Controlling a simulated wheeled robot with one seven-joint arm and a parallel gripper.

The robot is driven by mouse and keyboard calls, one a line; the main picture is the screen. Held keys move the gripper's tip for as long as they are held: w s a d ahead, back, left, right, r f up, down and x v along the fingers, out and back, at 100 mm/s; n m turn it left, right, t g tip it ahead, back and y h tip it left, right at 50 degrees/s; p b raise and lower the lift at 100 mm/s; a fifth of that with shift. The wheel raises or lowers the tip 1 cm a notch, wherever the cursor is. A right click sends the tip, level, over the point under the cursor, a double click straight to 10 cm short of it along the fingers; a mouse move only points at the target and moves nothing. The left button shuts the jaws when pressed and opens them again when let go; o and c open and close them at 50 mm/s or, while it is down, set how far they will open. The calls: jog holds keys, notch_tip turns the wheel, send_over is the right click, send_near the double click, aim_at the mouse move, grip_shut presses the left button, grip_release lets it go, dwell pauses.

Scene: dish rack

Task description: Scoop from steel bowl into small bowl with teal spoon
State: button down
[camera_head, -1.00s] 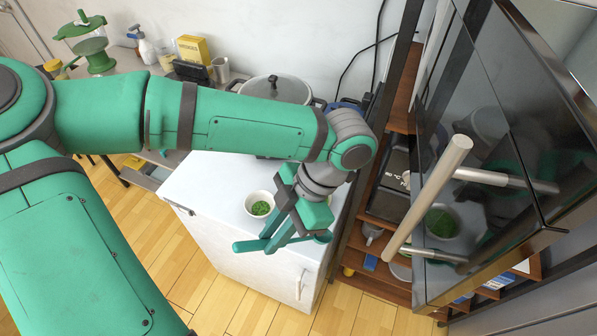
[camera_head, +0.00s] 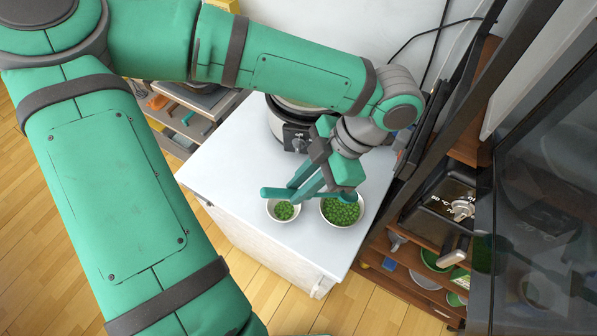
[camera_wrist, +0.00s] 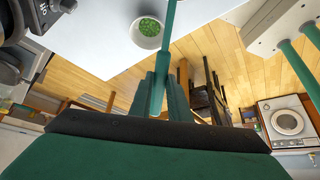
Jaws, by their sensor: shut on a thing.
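The small white bowl (camera_head: 284,211) holds green peas and sits on the white counter top. The larger pale bowl (camera_head: 341,212), apparently the steel bowl, holds more peas just to its right. My gripper (camera_head: 309,188) is shut on the teal spoon (camera_head: 272,192) above the two bowls. One end of the spoon reaches left over the small bowl's back rim; its other end is over the back of the larger bowl, partly hidden. I cannot tell whether it touches the peas. The wrist view shows the spoon's shaft (camera_wrist: 169,35) passing beside one white bowl (camera_wrist: 149,34) of peas.
A cooker (camera_head: 292,125) stands behind the bowls, partly covered by my arm. A wooden shelf unit (camera_head: 420,275) and a dark glass door (camera_head: 545,200) are on the right. The counter left of the bowls is clear.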

jog(key=shift+w, duration=0.25)
jog(key=shift+s, duration=0.3)
jog(key=shift+s+a+f, duration=0.15)
jog(key=shift+s+f, duration=0.05)
jog(key=shift+s, duration=0.05)
notch_tip(320, 180, down, 7)
jog(key=d, duration=0.2)
jog(key=r, duration=0.3)
jog(key=a+r, duration=0.1)
jog(key=r, duration=0.1)
jog(key=shift+w+r, duration=0.25)
jog(key=shift+r, duration=0.1)
jog(key=shift+s+a+f+t+h, duration=0.15)
jog(key=shift+a+f+h, duration=0.25)
jog(key=shift+a+h, duration=0.3)
jog(key=shift+s+a+f+t+h, duration=0.1)
jog(key=shift+a+f+h, duration=0.25)
jog(key=shift+a+h, duration=0.3)
jog(key=shift+s+a+f+t+h, duration=0.15)
jog(key=shift+a+f+h, duration=0.35)
jog(key=shift+h, duration=0.35)
